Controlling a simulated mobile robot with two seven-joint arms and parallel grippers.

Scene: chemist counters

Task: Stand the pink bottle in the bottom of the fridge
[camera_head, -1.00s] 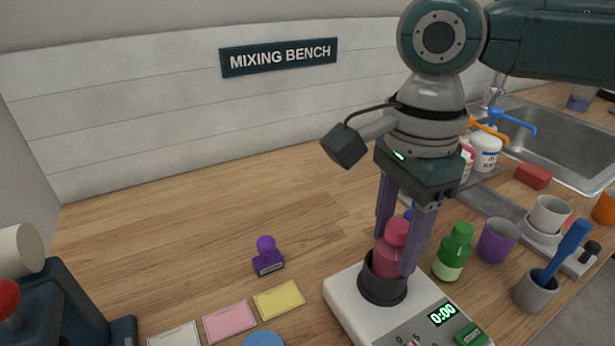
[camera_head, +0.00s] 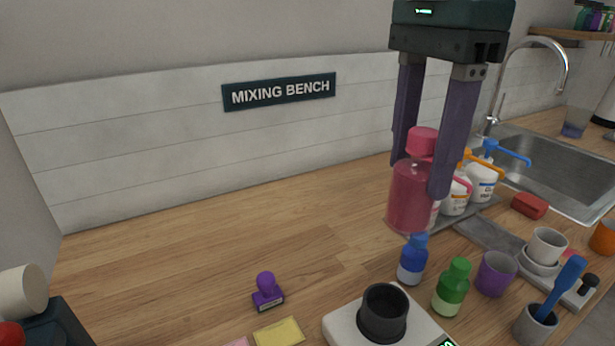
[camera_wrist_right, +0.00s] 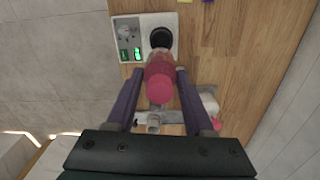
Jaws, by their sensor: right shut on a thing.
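The pink bottle (camera_head: 410,200) has a pink cap and hangs upright in the air above the mixing bench. My right gripper (camera_head: 424,172) is shut on it near the cap, with one purple finger on each side. In the right wrist view the pink bottle (camera_wrist_right: 160,80) is between the two fingers of the right gripper (camera_wrist_right: 160,78). Below it, the black cup (camera_head: 383,312) of the white mixing device is empty. The fridge is not in view. My left gripper is not in view.
Pump bottles (camera_head: 482,182) stand by the sink (camera_head: 560,170). A purple stamp (camera_head: 267,292) stands left. The bench's left middle is clear.

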